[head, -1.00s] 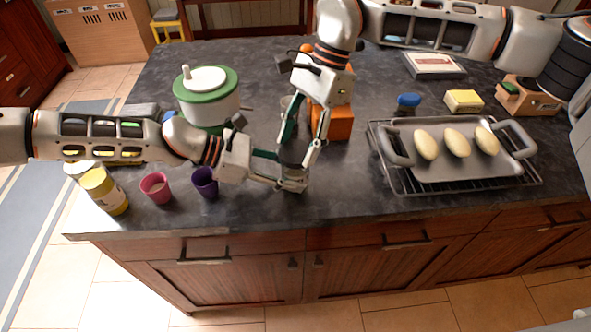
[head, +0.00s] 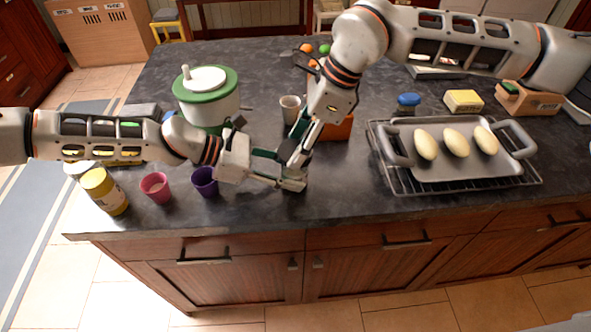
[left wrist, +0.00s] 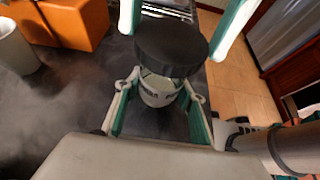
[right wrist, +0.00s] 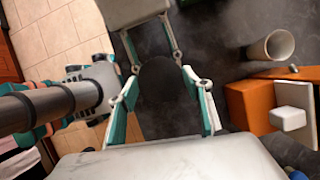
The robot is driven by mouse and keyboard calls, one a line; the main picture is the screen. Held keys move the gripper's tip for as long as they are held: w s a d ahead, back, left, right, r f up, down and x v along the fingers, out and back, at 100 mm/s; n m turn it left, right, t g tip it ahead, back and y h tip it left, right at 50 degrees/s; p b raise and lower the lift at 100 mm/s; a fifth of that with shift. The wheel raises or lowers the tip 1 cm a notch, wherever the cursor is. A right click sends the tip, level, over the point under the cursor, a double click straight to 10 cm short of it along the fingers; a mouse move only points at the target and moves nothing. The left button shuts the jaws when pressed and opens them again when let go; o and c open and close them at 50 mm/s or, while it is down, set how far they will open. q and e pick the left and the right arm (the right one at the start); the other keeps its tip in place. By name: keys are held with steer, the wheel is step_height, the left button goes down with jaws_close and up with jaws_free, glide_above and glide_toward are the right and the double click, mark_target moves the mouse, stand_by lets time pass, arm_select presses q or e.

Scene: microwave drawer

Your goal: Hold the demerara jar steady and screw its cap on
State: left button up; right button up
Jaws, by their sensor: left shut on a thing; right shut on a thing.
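The demerara jar (left wrist: 160,92) is a small clear-and-pale jar standing upright on the dark counter, seen in the left wrist view. My left gripper (head: 290,182) is shut around its body from the side. The wide dark cap (left wrist: 172,47) sits at the jar's mouth; whether its thread has caught cannot be told. My right gripper (head: 296,158) comes from above, with its fingers on either side of the cap, shut on it. In the right wrist view the cap (right wrist: 160,82) is a dark disc between the fingers. In the head view the grippers mostly hide jar and cap.
Behind the grippers are a white cup (head: 290,108) and an orange box (head: 338,130). Purple (head: 204,182) and pink (head: 156,188) cups and a yellow-lidded jar (head: 104,192) stand left. A tray (head: 455,165) on a rack is right. The counter's front edge is close.

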steer(key=shift+w+d+m+t+h, duration=0.15)
steer(key=shift+m+t, duration=0.4)
steer(key=shift+m, duration=0.7)
steer(key=shift+w+a+m+t+h, duration=0.1)
steer(key=shift+w+m+t+h, duration=0.3)
steer(key=shift+m, duration=0.85)
steer(key=shift+s, duration=0.15)
steer(key=o, duration=1)
steer(key=shift+y, duration=0.25)
steer(key=shift+s, duration=0.15)
steer(key=shift+r, duration=0.15)
steer(key=shift+s+r, duration=0.15)
steer(key=shift+r, duration=2.2)
